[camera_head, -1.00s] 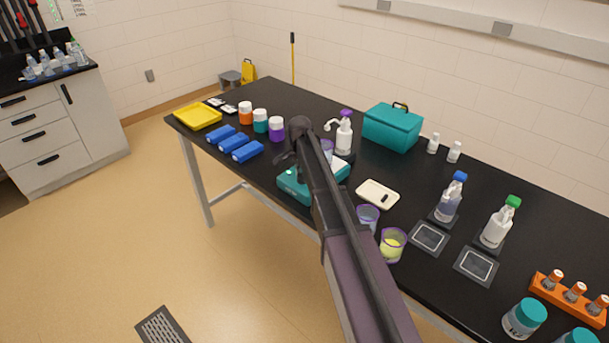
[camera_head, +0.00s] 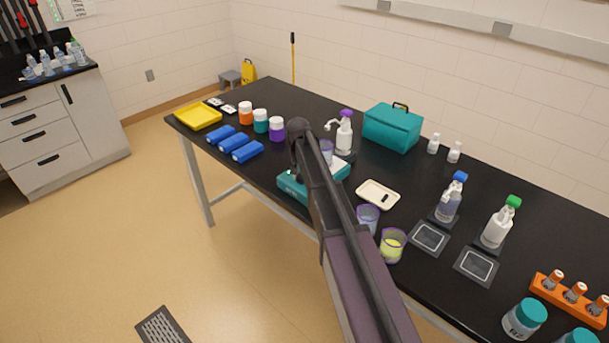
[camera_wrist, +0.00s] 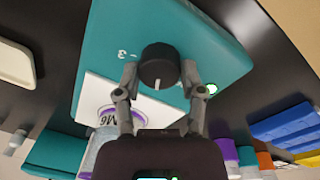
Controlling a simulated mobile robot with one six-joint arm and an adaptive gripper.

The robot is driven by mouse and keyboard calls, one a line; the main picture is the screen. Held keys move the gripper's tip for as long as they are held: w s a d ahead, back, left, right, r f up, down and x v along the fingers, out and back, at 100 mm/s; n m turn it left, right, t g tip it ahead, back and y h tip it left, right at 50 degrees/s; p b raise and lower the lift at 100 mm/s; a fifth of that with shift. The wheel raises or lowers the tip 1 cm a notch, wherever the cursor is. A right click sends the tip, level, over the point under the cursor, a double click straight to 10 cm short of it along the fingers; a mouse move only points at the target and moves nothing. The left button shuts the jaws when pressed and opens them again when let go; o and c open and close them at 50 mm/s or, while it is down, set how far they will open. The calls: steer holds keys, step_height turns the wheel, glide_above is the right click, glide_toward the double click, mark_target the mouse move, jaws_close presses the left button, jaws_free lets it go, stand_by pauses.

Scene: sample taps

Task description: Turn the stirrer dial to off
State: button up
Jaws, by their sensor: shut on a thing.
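The stirrer (camera_head: 293,187) is a teal box at the table's front edge, partly hidden behind my arm in the head view. In the wrist view its teal face (camera_wrist: 115,45) fills the middle. The black stirrer dial (camera_wrist: 159,66) has a white pointer line, which points toward my gripper and slightly left. A "3" mark sits left of the dial and a lit green spot (camera_wrist: 212,88) sits to its right. My gripper (camera_wrist: 160,72) has a finger on each side of the dial and is shut on it. A beaker (camera_head: 327,148) with purple markings stands on the stirrer's white plate (camera_wrist: 95,115).
Blue blocks (camera_head: 234,142) and lidded jars (camera_head: 261,121) lie left of the stirrer. A spray bottle (camera_head: 344,135) stands behind it. A cream tray (camera_head: 378,195), a beaker (camera_head: 367,219) and a beaker of yellow liquid (camera_head: 392,245) are to the right.

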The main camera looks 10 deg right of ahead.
steer(key=n, duration=0.4)
steer(key=shift+s+a+n, duration=0.15)
steer(key=shift+s+n, duration=0.05)
steer(key=shift+n, duration=0.1)
steer(key=n, duration=0.4)
stand_by(0.3)
steer(key=o, duration=1.2)
steer(key=shift+c, duration=0.2)
steer(key=shift+w, duration=0.1)
